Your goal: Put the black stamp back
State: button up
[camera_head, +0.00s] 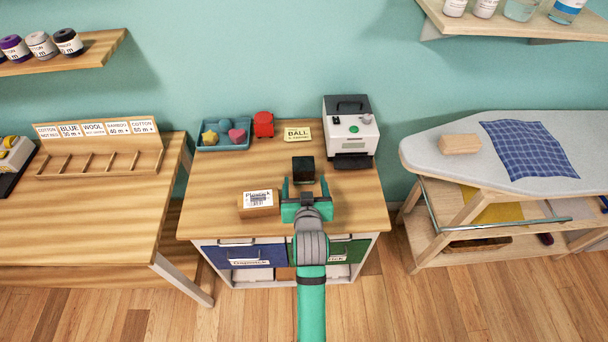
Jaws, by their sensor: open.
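The black stamp (303,169) appears as a small dark block on the wooden top of the middle desk (220,176), in front of the white machine. My gripper (303,188) is open, with its green fingers pointing toward the back of the desk. The fingertips are close to the black block, one on each side of its near end. I cannot tell whether they touch it. My gripper and arm hide part of the desk's front.
A blue tray (207,147) with small shapes, a red object (263,125), a yellow card (297,134) and a white machine (350,130) line the desk's back. A labelled box (258,204) stands left of my gripper. An ironing board (420,150) is at right. The desk's left middle is clear.

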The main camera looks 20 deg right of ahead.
jog(key=shift+v, duration=1.8)
jog(key=shift+a, duration=0.1)
